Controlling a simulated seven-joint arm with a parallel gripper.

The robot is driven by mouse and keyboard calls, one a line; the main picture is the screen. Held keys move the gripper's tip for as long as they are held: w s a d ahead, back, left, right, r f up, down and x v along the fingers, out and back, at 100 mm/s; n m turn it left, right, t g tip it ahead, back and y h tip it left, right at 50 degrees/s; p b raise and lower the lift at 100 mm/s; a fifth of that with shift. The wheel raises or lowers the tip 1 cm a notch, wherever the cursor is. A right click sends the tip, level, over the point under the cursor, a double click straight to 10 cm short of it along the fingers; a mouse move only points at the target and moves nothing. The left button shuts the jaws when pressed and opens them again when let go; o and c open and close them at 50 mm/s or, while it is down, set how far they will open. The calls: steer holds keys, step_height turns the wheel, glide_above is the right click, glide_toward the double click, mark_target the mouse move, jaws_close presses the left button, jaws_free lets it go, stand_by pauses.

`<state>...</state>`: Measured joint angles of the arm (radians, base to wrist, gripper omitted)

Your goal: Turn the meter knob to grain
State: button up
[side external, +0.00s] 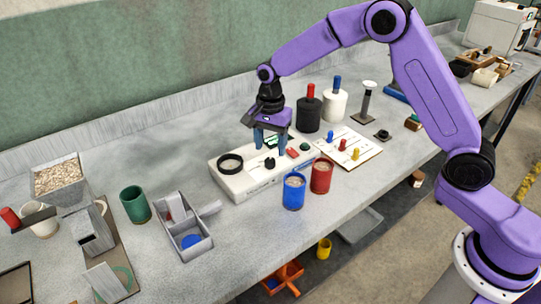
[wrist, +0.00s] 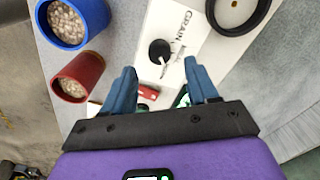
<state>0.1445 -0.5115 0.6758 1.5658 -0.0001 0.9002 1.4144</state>
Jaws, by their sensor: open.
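The white meter (side external: 240,184) lies on the bench, with a black ring at its left end, a black knob (side external: 270,163) near its middle, and red and green parts toward its right end. In the wrist view the round black knob (wrist: 160,52) sits near printed lettering that reads "GRAIN". A small light mark shows at the knob's lower right edge; its exact pointing is too small to tell. My gripper (side external: 270,146) is above the knob with blue fingers apart. In the wrist view my gripper (wrist: 160,66) is open and empty, the knob showing between and just beyond the fingertips.
A blue cup (side external: 293,191) and a red cup (side external: 321,176), both with pale grain, stand close in front of the meter. A black canister (side external: 308,115) and a white one (side external: 334,105) stand behind. A white board (side external: 362,152) with coloured pegs lies to the right.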

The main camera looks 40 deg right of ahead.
mark_target(270, 159)
steer(key=shift+f, duration=2.15)
steer(key=c, duration=1.1)
